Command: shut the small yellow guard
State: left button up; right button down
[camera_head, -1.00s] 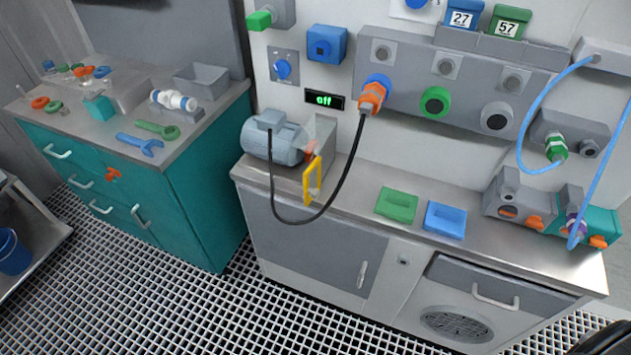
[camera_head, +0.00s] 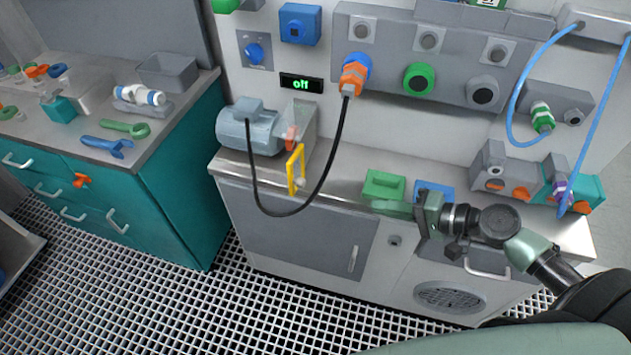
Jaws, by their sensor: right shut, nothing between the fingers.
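The small yellow guard (camera_head: 296,170) is an upright yellow frame at the front of the clear housing (camera_head: 305,121), beside the grey-blue motor (camera_head: 248,129) on the counter's left end. An orange part (camera_head: 291,136) shows behind the guard. Its hinge is too small to make out. My right gripper (camera_head: 376,206) is shut and empty. It points left at the counter's front edge, in front of the green block, well to the right of the guard and not touching it. My left gripper is not in view.
A black cable (camera_head: 322,180) loops from the orange plug (camera_head: 353,77) down past the guard to the motor. The green block (camera_head: 383,184) and blue block (camera_head: 434,190) lie on the counter (camera_head: 345,167).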

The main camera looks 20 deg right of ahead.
notch_tip(320, 180, up, 5)
jog(key=a+y, duration=0.2)
jog(key=p, duration=0.4)
send_near(304, 183)
jog(key=x, duration=0.5)
jog(key=shift+w+a+r, duration=0.1)
jog(key=shift+a, duration=0.05)
jog(key=shift+w+a+f+p, duration=0.25)
jog(key=shift+w+a+p, duration=0.15)
jog(key=shift+a, duration=0.15)
